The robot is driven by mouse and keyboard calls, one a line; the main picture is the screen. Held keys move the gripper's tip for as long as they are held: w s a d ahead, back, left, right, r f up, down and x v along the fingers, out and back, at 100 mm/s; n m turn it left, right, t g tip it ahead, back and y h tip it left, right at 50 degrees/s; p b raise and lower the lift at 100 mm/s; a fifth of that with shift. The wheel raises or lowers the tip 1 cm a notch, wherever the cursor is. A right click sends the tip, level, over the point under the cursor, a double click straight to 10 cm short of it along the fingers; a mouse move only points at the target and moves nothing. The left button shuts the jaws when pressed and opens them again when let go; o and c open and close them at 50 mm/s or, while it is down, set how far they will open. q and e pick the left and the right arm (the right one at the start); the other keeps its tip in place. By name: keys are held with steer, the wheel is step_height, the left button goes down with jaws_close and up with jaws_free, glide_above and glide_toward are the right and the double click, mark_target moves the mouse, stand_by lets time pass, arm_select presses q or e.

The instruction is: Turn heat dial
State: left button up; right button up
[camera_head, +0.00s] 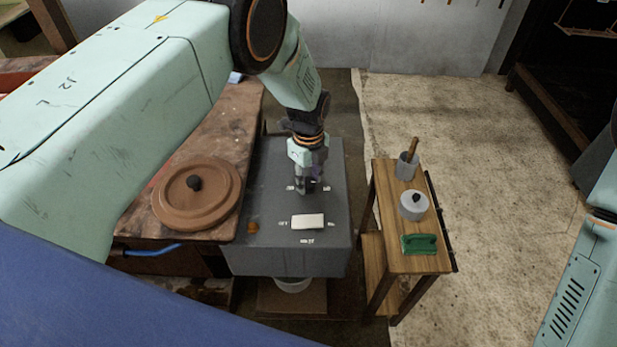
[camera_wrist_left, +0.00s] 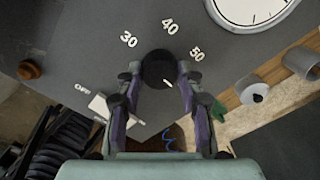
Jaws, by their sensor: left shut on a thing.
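The heat dial (camera_wrist_left: 160,70) is a round black knob with a white pointer mark, on the face of a grey box (camera_head: 282,255). The numbers 30, 40 and 50 are printed around it in the left wrist view. The pointer mark sits on its lower right side in that view. My left gripper (camera_head: 312,187) is shut on the dial, with one finger on each side of it. In the head view the gripper hides the dial. My right gripper is out of view; only part of my right arm shows at the right edge.
A white rocker switch (camera_head: 308,221) and an orange-brown knob (camera_head: 253,227) are on the box near the dial. A round brown lid (camera_head: 197,193) lies on the wooden table to the left. A small wooden stand (camera_head: 406,262) with a cup, a pot and a green brush stands on the right.

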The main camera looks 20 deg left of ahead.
mark_target(308, 182)
arm_select(q)
steer(key=o, duration=1.2)
steer(key=shift+r, duration=0.1)
step_height(308, 182, up, 12)
steer(key=shift+f, duration=0.1)
steer(key=shift+s, duration=0.1)
